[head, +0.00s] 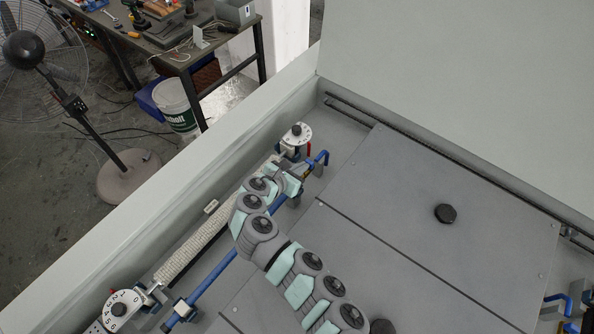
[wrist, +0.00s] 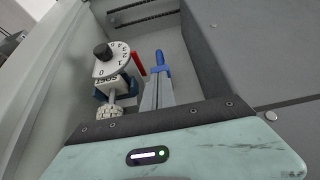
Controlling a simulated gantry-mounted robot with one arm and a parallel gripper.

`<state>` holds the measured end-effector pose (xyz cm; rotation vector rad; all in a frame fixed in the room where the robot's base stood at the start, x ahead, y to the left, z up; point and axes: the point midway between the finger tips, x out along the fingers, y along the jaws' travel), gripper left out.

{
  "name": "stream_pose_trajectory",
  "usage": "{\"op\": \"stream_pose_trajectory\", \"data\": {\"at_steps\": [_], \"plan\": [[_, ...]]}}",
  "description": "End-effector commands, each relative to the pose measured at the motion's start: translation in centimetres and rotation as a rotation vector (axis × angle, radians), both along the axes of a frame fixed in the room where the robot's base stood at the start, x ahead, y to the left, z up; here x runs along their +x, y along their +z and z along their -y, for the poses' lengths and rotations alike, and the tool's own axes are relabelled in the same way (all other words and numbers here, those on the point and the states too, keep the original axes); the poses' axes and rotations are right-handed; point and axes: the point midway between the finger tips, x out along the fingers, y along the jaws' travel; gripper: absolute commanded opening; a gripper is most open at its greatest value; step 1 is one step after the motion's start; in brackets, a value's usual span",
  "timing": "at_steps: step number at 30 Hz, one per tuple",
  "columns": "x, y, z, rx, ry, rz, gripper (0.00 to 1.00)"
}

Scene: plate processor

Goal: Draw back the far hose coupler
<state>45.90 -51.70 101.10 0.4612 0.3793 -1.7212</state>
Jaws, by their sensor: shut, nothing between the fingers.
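The pale ribbed hose (head: 212,222) runs along the left wall of the tray. Its far end meets a blue fitting below the white numbered far dial (head: 297,134). In the wrist view this dial (wrist: 116,62) has a black knob and a red lever, with a short piece of hose (wrist: 108,113) below it. I cannot clearly pick out the coupler itself. My gripper (wrist: 157,80) is shut and empty, to the right of the dial and hose end. A blue part shows at its fingertips, and I cannot tell whether they touch. My wrist hides part of the fitting.
A blue rail (head: 215,275) runs beside the hose, with a second numbered dial (head: 122,309) at the near end. Grey flat panels (head: 400,190) with a black knob (head: 445,213) fill the right. The pale wall (head: 200,160) stands close on the left.

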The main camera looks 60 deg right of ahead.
Motion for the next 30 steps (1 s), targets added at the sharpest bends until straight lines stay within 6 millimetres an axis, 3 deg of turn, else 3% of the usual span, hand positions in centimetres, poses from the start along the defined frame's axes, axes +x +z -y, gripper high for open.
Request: {"op": "stream_pose_trajectory", "data": {"at_steps": [11, 21, 30], "plan": [[-0.1, 0.1, 0.2, 0.000, 0.000, -0.001, 0.00], [-0.6, 0.1, 2.6, -0.001, -0.003, -0.002, 0.00], [-0.6, -0.1, 2.6, 0.000, -0.001, 0.000, 0.00]]}}
